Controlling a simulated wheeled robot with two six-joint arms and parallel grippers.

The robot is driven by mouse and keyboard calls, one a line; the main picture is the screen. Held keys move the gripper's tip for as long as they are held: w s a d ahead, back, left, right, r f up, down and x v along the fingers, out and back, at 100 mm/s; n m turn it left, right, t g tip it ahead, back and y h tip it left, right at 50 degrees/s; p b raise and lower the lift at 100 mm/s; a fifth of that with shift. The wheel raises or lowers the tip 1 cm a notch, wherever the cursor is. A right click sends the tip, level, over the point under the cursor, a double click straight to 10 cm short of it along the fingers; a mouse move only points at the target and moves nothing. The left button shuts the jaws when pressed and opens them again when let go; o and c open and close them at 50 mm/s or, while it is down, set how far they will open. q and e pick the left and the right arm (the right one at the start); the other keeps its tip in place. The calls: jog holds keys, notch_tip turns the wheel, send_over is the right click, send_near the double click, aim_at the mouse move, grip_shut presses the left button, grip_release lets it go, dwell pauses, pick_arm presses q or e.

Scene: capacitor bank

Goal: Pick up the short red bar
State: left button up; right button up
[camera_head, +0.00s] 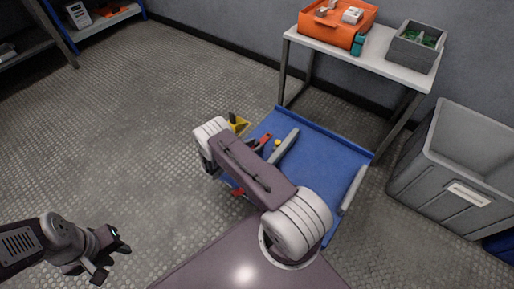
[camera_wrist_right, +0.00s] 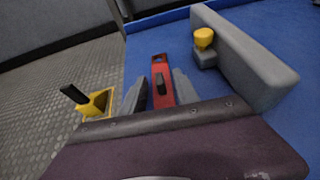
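The red bar (camera_wrist_right: 158,67) lies on the blue surface in the right wrist view, with a dark knob on top and a hole near its far end. In the head view part of a red bar (camera_head: 265,139) shows beyond my right arm. The two grey fingers of my right gripper (camera_wrist_right: 160,76) stand apart, one on each side of the bar; contact is not clear. My right arm hides this gripper in the head view. A second red piece (camera_head: 238,191) shows partly at the arm's lower edge. My left gripper (camera_head: 110,258) is open and empty over the floor.
A grey block (camera_wrist_right: 245,62) with a yellow knob (camera_wrist_right: 204,38) stands right of the bar. A yellow piece with a black handle (camera_wrist_right: 96,103) is at left. A white table (camera_head: 390,60) carries an orange case (camera_head: 335,25) and grey box. A grey bin (camera_head: 450,180) stands right.

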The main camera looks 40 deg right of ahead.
grip_shut()
dwell(1.3)
